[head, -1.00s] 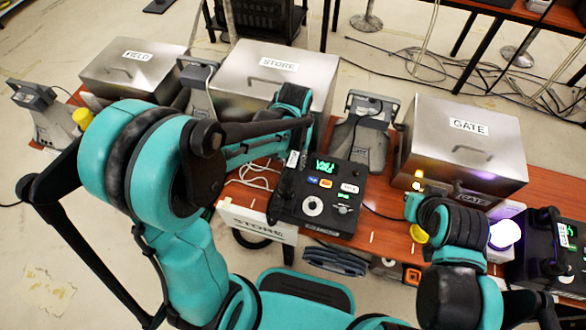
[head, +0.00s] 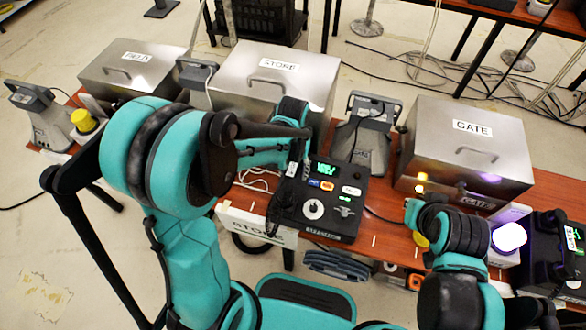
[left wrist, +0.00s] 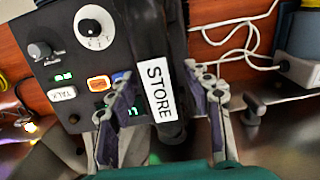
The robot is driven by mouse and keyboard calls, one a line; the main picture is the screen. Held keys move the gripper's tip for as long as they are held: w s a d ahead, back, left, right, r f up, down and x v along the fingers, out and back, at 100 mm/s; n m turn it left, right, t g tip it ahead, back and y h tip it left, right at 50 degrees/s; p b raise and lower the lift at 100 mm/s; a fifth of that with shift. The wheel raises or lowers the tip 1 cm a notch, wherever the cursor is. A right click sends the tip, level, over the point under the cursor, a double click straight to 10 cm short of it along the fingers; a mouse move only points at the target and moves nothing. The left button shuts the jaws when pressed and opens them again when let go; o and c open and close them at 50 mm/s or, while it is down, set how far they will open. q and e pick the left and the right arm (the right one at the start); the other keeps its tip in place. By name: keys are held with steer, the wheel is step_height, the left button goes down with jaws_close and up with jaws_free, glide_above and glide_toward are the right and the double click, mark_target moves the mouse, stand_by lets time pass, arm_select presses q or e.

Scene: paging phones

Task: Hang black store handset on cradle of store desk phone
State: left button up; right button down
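The store desk phone (head: 345,215) is a black box with a lit green display, coloured buttons and a white dial, standing on the wooden table. The black store handset (head: 283,195), with a white STORE label, lies along the phone's left side. In the head view my left gripper (head: 298,155) is at the handset's far end, partly hidden by my arm. The cradle is hidden under the handset; I cannot tell whether it is seated.
A steel STORE box (head: 240,80) stands behind the phone, a GATE box (head: 465,160) to its right and a FIELD box (head: 130,75) far left. A grey device (head: 362,140) stands just behind the phone. Another black phone (head: 560,250) stands at the far right. White cables lie left of the phone.

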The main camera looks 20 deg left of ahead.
arm_select(q)
steer(key=shift+r, duration=0.25)
step_height(320, 180, up, 11)
steer(key=p, duration=0.4)
steer(key=s+a+r+t, duration=0.4)
steer(key=s+r+t, duration=0.3)
steer(key=s, duration=0.3)
steer(key=shift+s+a+p, duration=0.15)
steer(key=shift+a+p, duration=0.15)
steer(key=shift+a, duration=0.05)
steer(key=shift+f, duration=0.1)
steer(key=shift+f+b, duration=0.75)
steer(key=shift+b, duration=0.05)
